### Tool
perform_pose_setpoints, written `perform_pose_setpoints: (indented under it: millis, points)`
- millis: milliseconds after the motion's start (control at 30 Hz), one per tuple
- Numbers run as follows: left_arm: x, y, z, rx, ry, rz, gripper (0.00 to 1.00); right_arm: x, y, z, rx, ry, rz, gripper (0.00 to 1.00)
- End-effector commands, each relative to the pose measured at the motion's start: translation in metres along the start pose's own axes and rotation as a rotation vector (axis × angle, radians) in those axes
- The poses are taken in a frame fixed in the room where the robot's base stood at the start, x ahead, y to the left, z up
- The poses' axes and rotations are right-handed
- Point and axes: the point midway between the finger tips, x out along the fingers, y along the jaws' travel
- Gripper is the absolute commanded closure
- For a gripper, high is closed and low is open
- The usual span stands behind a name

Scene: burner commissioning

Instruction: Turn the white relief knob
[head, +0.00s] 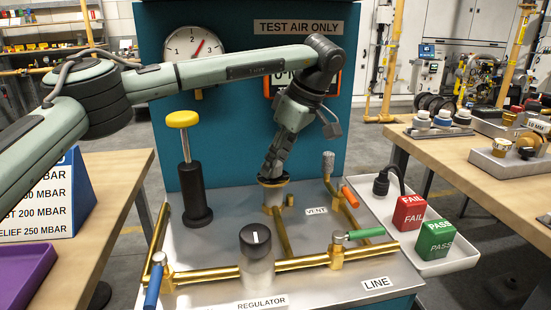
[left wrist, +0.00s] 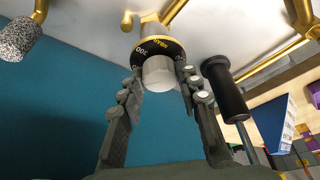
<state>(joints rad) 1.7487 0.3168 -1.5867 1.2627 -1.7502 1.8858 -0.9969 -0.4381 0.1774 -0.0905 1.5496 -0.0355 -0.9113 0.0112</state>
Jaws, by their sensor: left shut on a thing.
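The white relief knob (left wrist: 160,74) sits on a black ring with numbers (left wrist: 157,50) in the left wrist view. My left gripper (head: 269,168) points down at the brass fitting below it (head: 273,196), behind the middle of the test bench. Its two fingers stand on either side of the knob in the left wrist view, and it is shut on the knob. In the head view the gripper hides most of the knob. The knob's exact setting cannot be read. My right gripper is not in view.
A black regulator knob (head: 255,238), a yellow-topped black pump (head: 190,170), a blue lever (head: 153,285), a green lever (head: 366,233) and an orange lever (head: 350,197) surround the brass pipes. A white tray (head: 450,265) holds FAIL (head: 409,213) and PASS (head: 435,240) blocks. A gauge (head: 192,47) is behind.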

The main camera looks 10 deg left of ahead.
Motion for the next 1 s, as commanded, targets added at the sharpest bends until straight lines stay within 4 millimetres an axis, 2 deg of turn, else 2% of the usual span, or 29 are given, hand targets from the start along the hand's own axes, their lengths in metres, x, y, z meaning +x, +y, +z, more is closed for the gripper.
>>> perform_pose_setpoints:
  millis: [433,467,600,633,900,1000]
  points:
    - [-0.0002,0.0001,-0.0001,-0.009,0.0,-0.003,0.96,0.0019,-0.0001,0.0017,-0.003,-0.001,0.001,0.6]
    - [-0.0002,0.0002,-0.0001,-0.009,0.0,-0.003,0.66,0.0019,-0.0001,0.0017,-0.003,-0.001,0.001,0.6]
    - [-0.0002,0.0001,-0.0001,-0.009,0.0,-0.003,0.48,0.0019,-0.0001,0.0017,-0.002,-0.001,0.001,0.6]
    - [-0.0002,0.0001,-0.0001,-0.009,0.0,-0.003,0.46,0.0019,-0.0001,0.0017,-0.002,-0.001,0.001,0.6]
    - [-0.0007,0.0001,-0.0001,-0.008,0.0,-0.003,0.46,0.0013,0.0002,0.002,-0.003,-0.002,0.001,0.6]
    - [-0.0067,0.0004,0.0001,-0.008,0.0,-0.002,0.46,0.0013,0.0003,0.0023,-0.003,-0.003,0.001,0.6]
